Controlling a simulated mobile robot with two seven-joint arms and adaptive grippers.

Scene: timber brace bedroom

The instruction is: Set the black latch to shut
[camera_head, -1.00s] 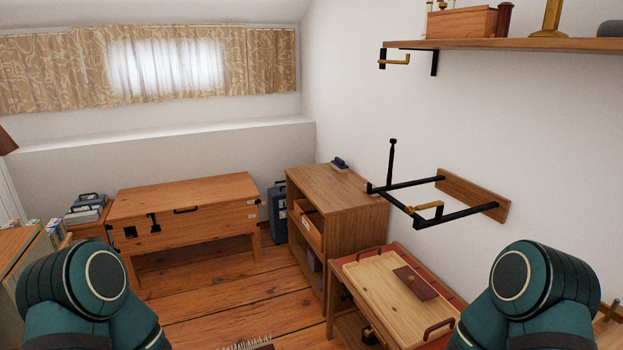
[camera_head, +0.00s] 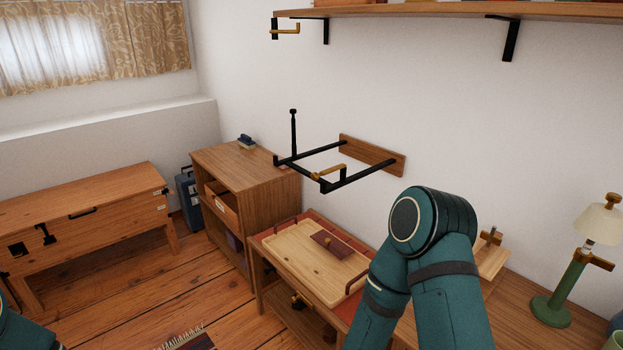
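A wooden chest on legs (camera_head: 110,220) stands at the left. Its front carries a black latch-like fitting (camera_head: 46,234), with a dark square plate (camera_head: 17,249) to its left. They are too small to tell whether anything is shut. A black metal frame (camera_head: 360,178) with an upright post sticks out from a wooden board on the wall, with a brass lever (camera_head: 328,172) on its front bar. I cannot tell for certain which fitting is the black latch. Only links of my arms show, at the lower right and the bottom left corner; neither gripper is in view.
A wooden cabinet (camera_head: 250,168) stands between the chest and a low table bearing a tray (camera_head: 295,262). A blue suitcase (camera_head: 188,198) stands beside the cabinet. A green lamp (camera_head: 555,300) is at the right. Floor (camera_head: 150,300) before the chest looks clear, apart from a rug (camera_head: 190,340).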

